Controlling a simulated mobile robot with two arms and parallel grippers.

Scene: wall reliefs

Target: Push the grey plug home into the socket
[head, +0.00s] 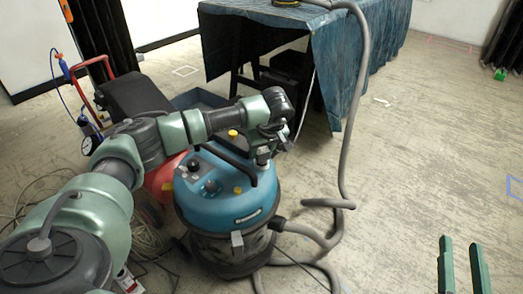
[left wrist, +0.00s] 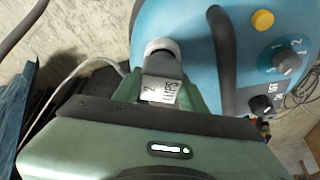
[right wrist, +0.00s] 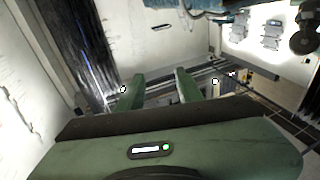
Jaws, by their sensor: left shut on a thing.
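The grey plug (left wrist: 163,67) is between the fingers of my left gripper (left wrist: 162,95), which is shut on it. A worn pale label with dark marks shows on the plug's near part. The plug's front end is at a whitish round socket (left wrist: 158,46) on the side of the blue vacuum cleaner (left wrist: 180,25). How deep it sits I cannot tell. In the head view my left gripper (head: 266,150) is at the right side of the blue vacuum top (head: 225,195), and it hides the plug and socket. My right gripper (head: 461,266) is open and empty, far to the right.
A grey hose (head: 345,150) rises right of the vacuum and loops on the floor. A table with a blue cloth (head: 340,65) stands behind. A red hand truck (head: 95,65) and loose cables (head: 150,235) are at left. The floor at right (head: 430,150) is mostly clear.

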